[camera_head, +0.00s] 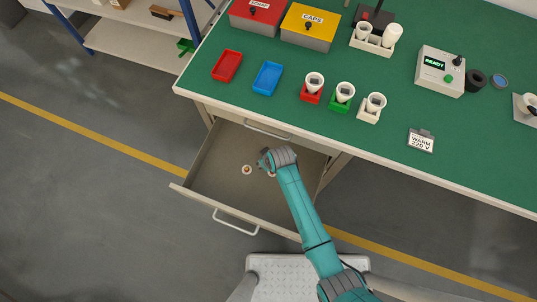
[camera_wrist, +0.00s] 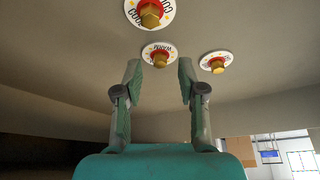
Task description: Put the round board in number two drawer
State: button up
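A drawer (camera_head: 205,178) below the bench top stands pulled open; no number on it can be read. In the wrist view, three round white boards, each with a red ring and a brass hex piece, lie on its floor. One board (camera_wrist: 132,16) is at the top, one (camera_wrist: 147,48) in the middle and one (camera_wrist: 230,57) at the right. The head view shows one board (camera_head: 247,170) clearly; my gripper (camera_head: 262,160) hides most of the others. My gripper (camera_wrist: 160,68) is open inside or just over the drawer, its fingertips either side of the middle board, with nothing visibly held.
Above the open drawer, a shut drawer front with a handle (camera_head: 267,128) shows. The green bench (camera_head: 330,160) holds red and blue trays, bulbs in coloured holders, lidded boxes and a tester reading READY (camera_head: 436,72). A shelf (camera_head: 130,40) stands at left. Floor left of the drawer is clear.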

jog(key=v, duration=1.1)
jog(key=shift+f, duration=0.1)
jog(key=s+d+r+m+t, duration=0.35)
jog(key=s+d+t, duration=0.25)
jog(key=s+d, duration=0.75)
jog(key=s+d+r+m+t+h, duration=0.1)
jog(key=s+d+r+m+t, duration=0.1)
jog(key=s+r, duration=0.6)
jog(key=s+d+r+m+t+h, duration=0.1)
jog(key=s+d+r+m+t, duration=0.1)
jog(key=s+r, duration=0.6)
notch_tip(320, 180, up, 6)
jog(key=shift+s+d+r+t+h, duration=0.25)
jog(key=shift+d+t+h, duration=0.15)
jog(key=shift+t, duration=0.3)
